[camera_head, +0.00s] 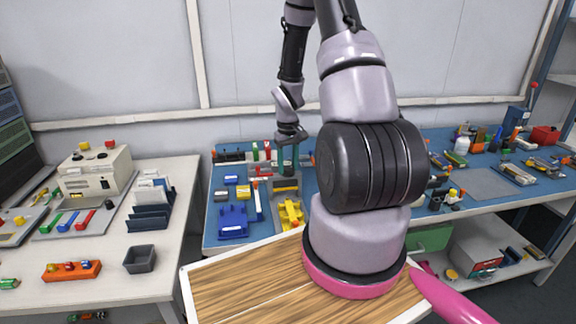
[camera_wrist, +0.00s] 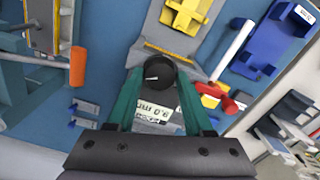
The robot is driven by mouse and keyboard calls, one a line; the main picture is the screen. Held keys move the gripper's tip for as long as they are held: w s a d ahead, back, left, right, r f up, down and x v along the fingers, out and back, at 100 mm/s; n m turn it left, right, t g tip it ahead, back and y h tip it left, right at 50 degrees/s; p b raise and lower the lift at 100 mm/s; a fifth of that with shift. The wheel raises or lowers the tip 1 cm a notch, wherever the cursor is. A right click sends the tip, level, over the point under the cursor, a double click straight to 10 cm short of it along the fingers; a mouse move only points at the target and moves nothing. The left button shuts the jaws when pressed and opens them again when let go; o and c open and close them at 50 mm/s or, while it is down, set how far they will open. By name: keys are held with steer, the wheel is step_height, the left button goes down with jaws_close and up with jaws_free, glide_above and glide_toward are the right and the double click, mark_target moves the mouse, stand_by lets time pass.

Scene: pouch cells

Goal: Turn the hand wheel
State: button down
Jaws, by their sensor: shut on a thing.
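The hand wheel (camera_wrist: 159,71) appears in the wrist view as a small black round knob with a light pointer mark. It sits in front of a grey block (camera_wrist: 160,48) with a yellow strip. My gripper (camera_wrist: 158,78) has teal fingers, one on each side of the wheel, shut on it. A small white printed label (camera_wrist: 153,112) shows between the fingers, below the wheel. In the head view my gripper (camera_head: 289,160) points down over the blue bench, and the wheel is too small and hidden there to make out.
Yellow (camera_head: 291,213) and blue (camera_head: 233,221) fixtures stand near the gripper on the blue bench (camera_head: 220,178). A red-headed hammer (camera_wrist: 222,97) and an orange-handled tool (camera_wrist: 78,68) lie on either side in the wrist view. A wooden-topped table (camera_head: 235,293) is in front.

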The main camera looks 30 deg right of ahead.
mark_target(288, 168)
stand_by(0.3)
steer(key=shift+c, duration=1.4)
jaws_free()
step_height(288, 168, up, 11)
steer(key=shift+f, duration=0.1)
